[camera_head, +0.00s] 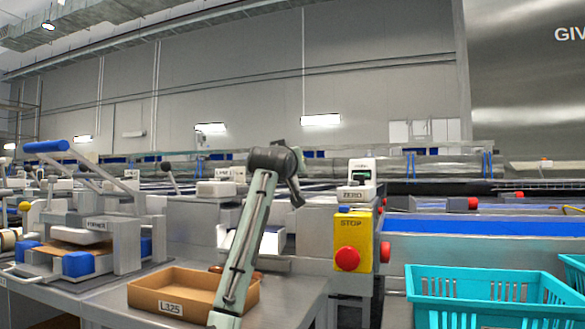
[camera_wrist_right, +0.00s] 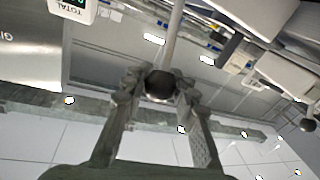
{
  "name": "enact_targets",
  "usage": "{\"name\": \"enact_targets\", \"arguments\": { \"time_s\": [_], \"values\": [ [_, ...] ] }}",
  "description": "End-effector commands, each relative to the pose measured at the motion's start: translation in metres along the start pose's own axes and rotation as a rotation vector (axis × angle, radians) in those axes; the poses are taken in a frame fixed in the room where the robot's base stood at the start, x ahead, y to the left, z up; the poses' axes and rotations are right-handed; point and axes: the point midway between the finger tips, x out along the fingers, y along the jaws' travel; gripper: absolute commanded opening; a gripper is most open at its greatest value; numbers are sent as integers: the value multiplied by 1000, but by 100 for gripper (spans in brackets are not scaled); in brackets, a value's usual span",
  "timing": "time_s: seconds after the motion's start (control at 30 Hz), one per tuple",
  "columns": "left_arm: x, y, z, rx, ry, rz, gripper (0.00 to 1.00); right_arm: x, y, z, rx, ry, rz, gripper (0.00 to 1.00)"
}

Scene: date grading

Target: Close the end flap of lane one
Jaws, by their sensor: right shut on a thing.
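My right gripper (camera_head: 298,190) is at the upper middle of the head view, at the end of my arm. It also shows in the right wrist view (camera_wrist_right: 158,88), where its two fingers are closed on a dark round knob (camera_wrist_right: 159,85) at the end of a thin pale rod (camera_wrist_right: 175,35). The knob is hidden in the head view. The flap that this lever may belong to cannot be made out in either view. My left gripper is not in view.
A yellow stop box (camera_head: 352,225) with red buttons and a ZERO display (camera_head: 358,192) stand just right of my arm. A cardboard tray labelled L325 (camera_head: 165,306) lies on the metal table (camera_head: 285,305). A turquoise crate (camera_head: 470,272) is at lower right; a blue-handled press (camera_head: 48,146) is left.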

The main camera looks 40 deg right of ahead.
Motion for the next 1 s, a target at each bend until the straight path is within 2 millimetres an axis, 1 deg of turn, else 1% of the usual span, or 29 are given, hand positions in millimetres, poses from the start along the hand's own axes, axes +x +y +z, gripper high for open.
{"name": "enact_targets", "arguments": {
  "time_s": [0.33, 0.37, 0.5, 0.53, 0.83, 0.93, 1.0],
  "values": [
    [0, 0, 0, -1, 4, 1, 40, -1, -1, 2, -1, -2, -1, 0],
    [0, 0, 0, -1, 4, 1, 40, -1, -1, 2, -1, -3, -1, 30],
    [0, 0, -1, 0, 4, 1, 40, -1, -1, 2, -1, -3, -1, 47],
    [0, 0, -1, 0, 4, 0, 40, -1, -1, 2, -1, -3, -1, 49],
    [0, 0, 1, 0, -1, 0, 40, -2, 0, 1, 0, -2, 0, 49],
    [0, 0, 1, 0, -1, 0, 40, -10, 0, 1, 0, -1, 0, 49],
    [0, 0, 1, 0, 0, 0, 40, -20, -1, 1, 1, -1, 0, 49]
  ]
}}
